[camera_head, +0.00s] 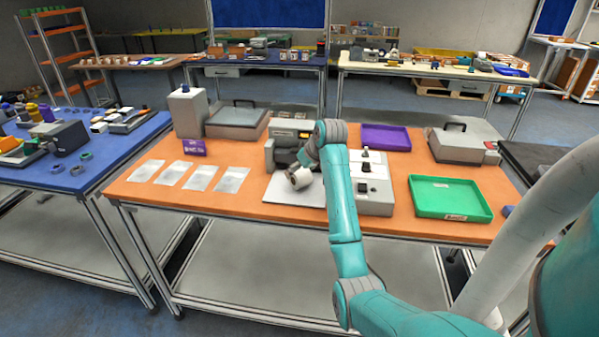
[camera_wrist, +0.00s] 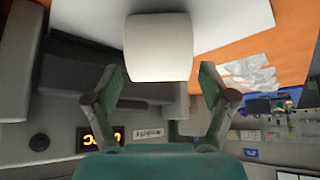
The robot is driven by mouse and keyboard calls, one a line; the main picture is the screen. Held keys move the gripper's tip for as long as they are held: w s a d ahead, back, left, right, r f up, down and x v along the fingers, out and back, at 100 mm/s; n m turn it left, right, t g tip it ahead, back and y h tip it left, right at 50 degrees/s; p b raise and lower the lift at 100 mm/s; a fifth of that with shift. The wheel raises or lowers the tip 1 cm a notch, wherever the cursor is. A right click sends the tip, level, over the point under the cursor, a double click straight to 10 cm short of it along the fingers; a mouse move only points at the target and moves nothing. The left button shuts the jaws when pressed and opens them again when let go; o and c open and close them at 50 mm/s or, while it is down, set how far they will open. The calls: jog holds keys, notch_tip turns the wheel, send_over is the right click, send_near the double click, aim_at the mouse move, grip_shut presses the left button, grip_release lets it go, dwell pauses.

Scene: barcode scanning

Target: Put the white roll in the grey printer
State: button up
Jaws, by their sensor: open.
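The white roll (camera_head: 299,179) shows just in front of the grey printer (camera_head: 284,143), over the white board on the orange table. In the wrist view the roll (camera_wrist: 158,46) lies at the fingertips, between the two spread fingers, with a visible gap on each side. My gripper (camera_wrist: 160,76) is open. The printer fills the left and lower part of the wrist view, with a lit orange display (camera_wrist: 100,137). In the head view my wrist hides part of the printer and the gripper's fingers. I cannot tell whether the roll rests on anything.
The white board (camera_head: 283,194) lies before the printer. A grey device with knobs (camera_head: 372,190) stands close to the right of my arm. A green tray (camera_head: 450,197), a purple tray (camera_head: 386,137) and several pale labels (camera_head: 172,176) lie around on the table.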

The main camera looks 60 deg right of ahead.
jog(key=v, duration=1.1)
jog(key=shift+o, duration=0.4)
jog(key=shift+a+f, duration=0.1)
